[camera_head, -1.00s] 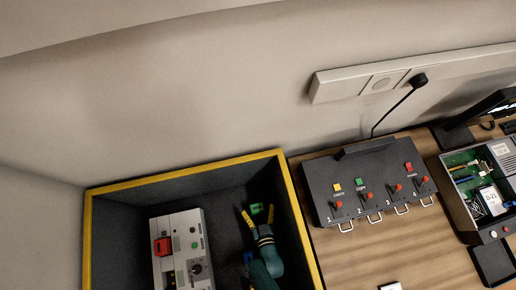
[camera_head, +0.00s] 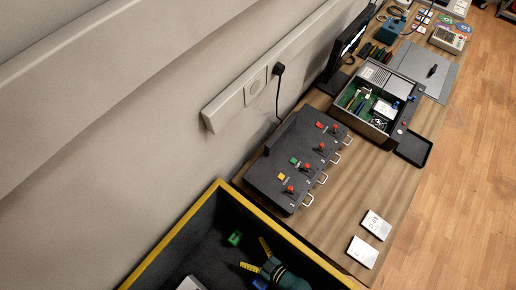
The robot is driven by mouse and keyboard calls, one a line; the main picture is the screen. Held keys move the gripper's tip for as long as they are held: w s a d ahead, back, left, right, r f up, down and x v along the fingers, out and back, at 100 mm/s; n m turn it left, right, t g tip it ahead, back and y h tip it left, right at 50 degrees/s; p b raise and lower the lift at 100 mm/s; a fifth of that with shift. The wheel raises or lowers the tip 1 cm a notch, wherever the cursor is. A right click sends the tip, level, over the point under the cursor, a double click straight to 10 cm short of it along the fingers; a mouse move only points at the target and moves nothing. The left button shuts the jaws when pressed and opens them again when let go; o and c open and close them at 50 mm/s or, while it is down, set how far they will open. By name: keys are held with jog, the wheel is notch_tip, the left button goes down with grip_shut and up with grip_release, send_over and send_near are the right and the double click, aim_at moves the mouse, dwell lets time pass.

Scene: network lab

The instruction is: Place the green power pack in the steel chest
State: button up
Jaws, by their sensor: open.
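The dark, yellow-rimmed box (camera_head: 170,234), which I take to be the steel chest, stands at the bottom, partly cut off. A small green block (camera_head: 235,239), likely the green power pack, lies on its floor near the far corner. My gripper (camera_head: 251,251) reaches into the box. Its two yellow fingers are spread with nothing between them. The block is apart from the fingers, a little beyond their tips.
A blue item (camera_head: 260,284) shows partly beside my gripper. A grey device (camera_head: 190,284) is cut off at the bottom. Right of the box, the wooden bench (camera_head: 345,205) holds a dark switch panel (camera_head: 298,165), an open-topped chassis (camera_head: 375,100) and two white cards (camera_head: 362,252).

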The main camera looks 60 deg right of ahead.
jog(key=shift+p+v, duration=0.3)
jog(key=shift+v, duration=1.35)
jog(key=shift+d, duration=0.1)
